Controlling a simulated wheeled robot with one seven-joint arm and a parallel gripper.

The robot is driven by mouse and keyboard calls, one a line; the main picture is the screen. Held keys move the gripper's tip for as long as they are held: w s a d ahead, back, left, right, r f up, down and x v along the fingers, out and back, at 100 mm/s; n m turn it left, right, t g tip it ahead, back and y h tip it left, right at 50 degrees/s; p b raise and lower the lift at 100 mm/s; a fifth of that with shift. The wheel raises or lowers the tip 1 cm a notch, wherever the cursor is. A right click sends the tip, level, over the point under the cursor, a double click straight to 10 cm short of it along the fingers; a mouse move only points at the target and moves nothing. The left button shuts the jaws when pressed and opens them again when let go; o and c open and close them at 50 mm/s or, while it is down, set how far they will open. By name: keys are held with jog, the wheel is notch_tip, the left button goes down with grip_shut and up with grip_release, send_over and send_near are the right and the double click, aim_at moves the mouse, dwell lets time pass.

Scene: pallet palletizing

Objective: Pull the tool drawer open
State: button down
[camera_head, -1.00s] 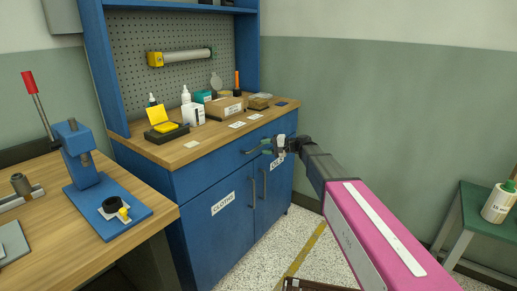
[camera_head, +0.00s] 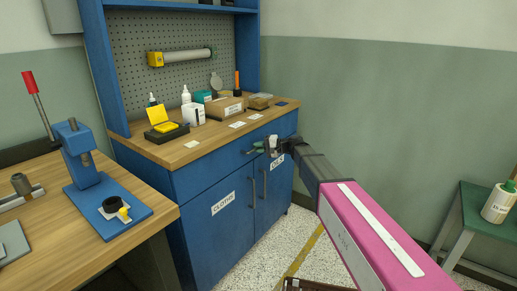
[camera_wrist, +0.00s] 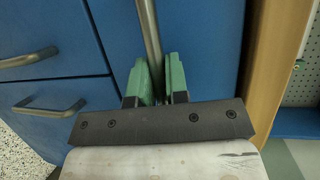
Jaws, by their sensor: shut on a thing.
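The tool drawer (camera_head: 215,168) is the blue front just under the wooden worktop of the blue cabinet, and it looks flush with the cabinet. Its metal bar handle (camera_wrist: 150,30) runs between the green fingers of my gripper (camera_wrist: 160,85) in the wrist view. My gripper (camera_head: 258,149) is shut on this handle at the drawer front. The part of the handle nearest the palm is hidden by the gripper.
Below the drawer are two cabinet doors with bar handles (camera_head: 253,190). The worktop (camera_head: 200,148) holds boxes, bottles and a yellow-lidded case. A bench (camera_head: 90,215) with a red-handled press stands at left, and a green stool (camera_head: 475,215) at right. Floor before the doors is clear.

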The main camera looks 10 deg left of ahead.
jog(key=s+d, duration=0.5)
jog(key=d, duration=0.8)
jog(key=s+d, duration=0.6)
jog(key=d, duration=0.7)
jog(key=shift+d, duration=0.3)
jog(key=c, duration=1.1)
grip_release()
jog(key=shift+c, duration=0.2)
jog(key=d+r, duration=0.2)
jog(key=d, duration=0.8)
jog(key=shift+d, duration=0.3)
jog(key=shift+f, duration=0.1)
